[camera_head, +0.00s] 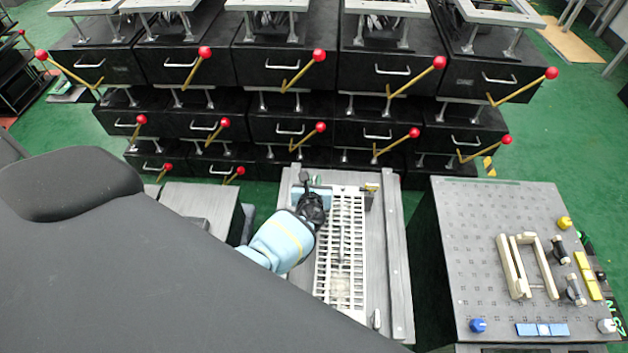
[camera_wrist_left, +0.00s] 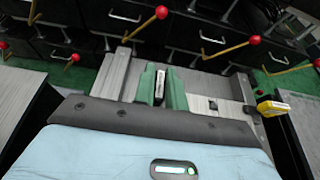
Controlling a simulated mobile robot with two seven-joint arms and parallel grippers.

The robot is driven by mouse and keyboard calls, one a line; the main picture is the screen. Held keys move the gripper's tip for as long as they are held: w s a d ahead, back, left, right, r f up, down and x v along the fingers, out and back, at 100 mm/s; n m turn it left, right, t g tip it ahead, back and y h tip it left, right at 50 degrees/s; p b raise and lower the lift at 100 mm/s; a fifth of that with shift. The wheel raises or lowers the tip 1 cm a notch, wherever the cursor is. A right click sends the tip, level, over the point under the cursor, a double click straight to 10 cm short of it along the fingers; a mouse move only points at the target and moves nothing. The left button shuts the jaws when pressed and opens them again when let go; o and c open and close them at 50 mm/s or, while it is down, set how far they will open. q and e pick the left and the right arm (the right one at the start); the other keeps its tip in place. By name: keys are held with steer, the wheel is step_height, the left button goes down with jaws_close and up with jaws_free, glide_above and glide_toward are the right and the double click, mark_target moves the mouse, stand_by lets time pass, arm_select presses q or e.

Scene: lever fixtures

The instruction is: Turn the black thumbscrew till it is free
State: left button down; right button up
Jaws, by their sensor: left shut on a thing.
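My left gripper (camera_head: 309,190) reaches over the far end of a grey bench-like fixture (camera_head: 397,270). In the left wrist view its two green fingers (camera_wrist_left: 163,88) are closed on a small narrow piece, dark with a pale edge, between them. This is likely the black thumbscrew (camera_wrist_left: 160,82); the fingers hide most of it. In the head view a small dark part shows just beyond the gripper, but its shape is too small to tell. My right gripper is not in view.
A white slotted rack (camera_head: 352,262) lies along the fixture, with a small yellow part (camera_head: 372,187) near its far end. A perforated metal table (camera_head: 470,250) with beige handles (camera_head: 515,265) stands to the right. Red-knobbed levers (camera_head: 319,55) on black cabinets line the back.

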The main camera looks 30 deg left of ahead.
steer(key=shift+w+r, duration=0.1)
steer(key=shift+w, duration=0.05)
arm_select(q)
steer(key=c, duration=1.4)
jaws_free()
steer(key=shift+c, duration=0.2)
